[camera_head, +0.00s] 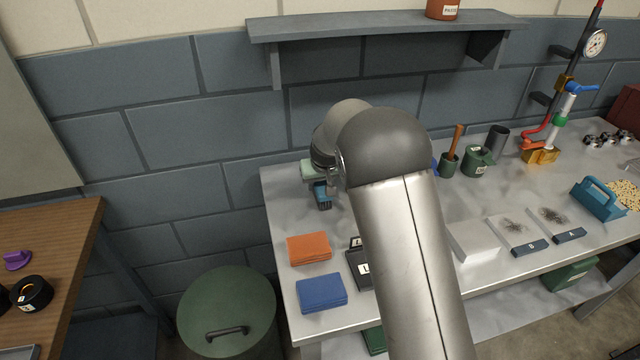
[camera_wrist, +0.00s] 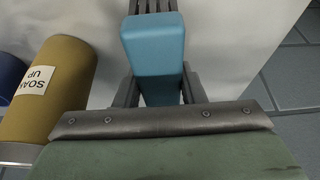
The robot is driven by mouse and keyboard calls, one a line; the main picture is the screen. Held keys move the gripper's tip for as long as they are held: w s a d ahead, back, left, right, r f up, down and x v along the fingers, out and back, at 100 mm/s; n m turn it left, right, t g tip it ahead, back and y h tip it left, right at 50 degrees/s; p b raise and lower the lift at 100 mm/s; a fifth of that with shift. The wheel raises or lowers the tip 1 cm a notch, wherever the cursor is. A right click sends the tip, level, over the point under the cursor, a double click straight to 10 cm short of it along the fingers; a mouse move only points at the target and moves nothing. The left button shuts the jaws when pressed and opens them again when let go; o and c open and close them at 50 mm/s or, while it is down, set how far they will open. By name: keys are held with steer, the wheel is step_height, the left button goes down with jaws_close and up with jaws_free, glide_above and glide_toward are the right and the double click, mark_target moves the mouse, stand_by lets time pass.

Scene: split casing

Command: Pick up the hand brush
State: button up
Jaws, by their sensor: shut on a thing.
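The hand brush (camera_wrist: 152,45) is a blue block with a dark ribbed end, seen in the wrist view. My gripper (camera_wrist: 160,92) is shut on it, with one dark finger on each side of the blue block. In the head view the brush (camera_head: 322,193) shows at the left of my arm, over the back left part of the bench. Its upper part and my fingers are mostly hidden there. A pale green piece with a riveted grey strip (camera_wrist: 160,122) fills the bottom of the wrist view; I cannot tell what it belongs to. Whether the brush touches the bench is unclear.
Orange cloths (camera_head: 309,248) and blue cloths (camera_head: 321,292) lie at the bench's left front. A wall shelf (camera_head: 380,25) hangs above. A green lidded bin (camera_head: 228,305) stands on the floor left of the bench.

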steer(key=s+d+r+b, duration=0.4)
steer(key=s+d+r, duration=0.4)
steer(key=d+r, duration=0.3)
steer(key=shift+v, duration=0.8)
steer(key=shift+a, duration=0.15)
